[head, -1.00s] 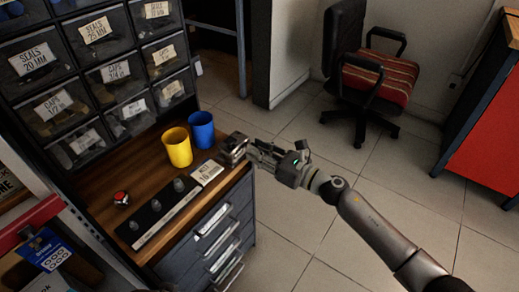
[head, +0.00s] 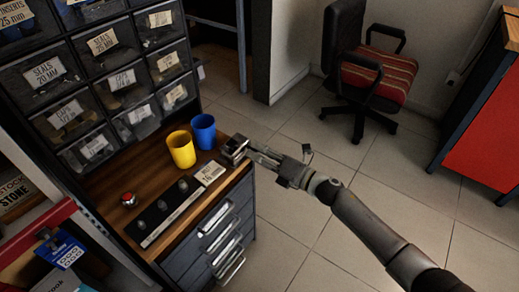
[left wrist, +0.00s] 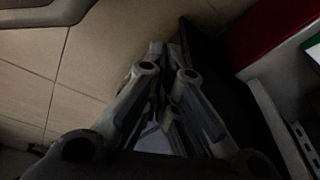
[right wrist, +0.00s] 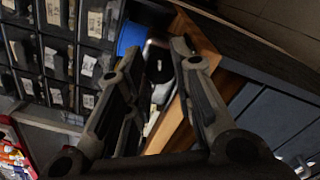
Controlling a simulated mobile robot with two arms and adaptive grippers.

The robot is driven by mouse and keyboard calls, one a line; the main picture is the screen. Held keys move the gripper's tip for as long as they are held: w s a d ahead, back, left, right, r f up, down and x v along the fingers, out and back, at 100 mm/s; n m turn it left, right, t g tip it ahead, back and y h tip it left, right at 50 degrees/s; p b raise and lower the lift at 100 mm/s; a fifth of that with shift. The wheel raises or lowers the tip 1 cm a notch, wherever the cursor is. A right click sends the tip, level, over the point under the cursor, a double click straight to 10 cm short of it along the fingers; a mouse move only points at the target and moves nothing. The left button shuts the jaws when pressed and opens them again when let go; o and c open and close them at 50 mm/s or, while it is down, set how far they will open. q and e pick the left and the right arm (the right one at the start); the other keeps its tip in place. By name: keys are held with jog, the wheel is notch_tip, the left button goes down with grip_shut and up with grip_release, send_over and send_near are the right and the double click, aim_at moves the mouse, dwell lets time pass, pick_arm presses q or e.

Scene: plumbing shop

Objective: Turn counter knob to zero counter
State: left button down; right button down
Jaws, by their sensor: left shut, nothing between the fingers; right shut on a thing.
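The counter (head: 233,148), a small metallic box, stands at the right edge of the wooden bench top. My right gripper (head: 253,153) reaches it from the right, with its fingertips at the counter's right side. The fingers are shut on the counter's knob, which they hide in the head view. In the right wrist view, part of the silvery counter (right wrist: 159,92) shows between the fingers, and the digits cannot be read. My left gripper (left wrist: 168,55) is shut and empty in the left wrist view, above the floor and away from the counter.
A black strip with several dark knobs (head: 163,205) and a red button (head: 129,199) are farther left. Labelled bins rise behind.

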jog(key=m+p, duration=0.1)
jog(key=m, duration=0.1)
jog(key=shift+m, duration=0.4)
pick_arm(q)
jog(key=s+f, duration=0.4)
jog(key=f, duration=0.1)
jog(key=shift+s+a+p, duration=0.25)
jog(key=shift+a+p, duration=0.1)
pick_arm(e)
jog(key=shift+m, duration=0.7)
jog(key=shift+f, duration=0.1)
jog(key=c, duration=1.2)
grip_release()
jog(key=shift+c, duration=0.2)
jog(key=shift+d, duration=0.1)
jog(key=v, duration=1.2)
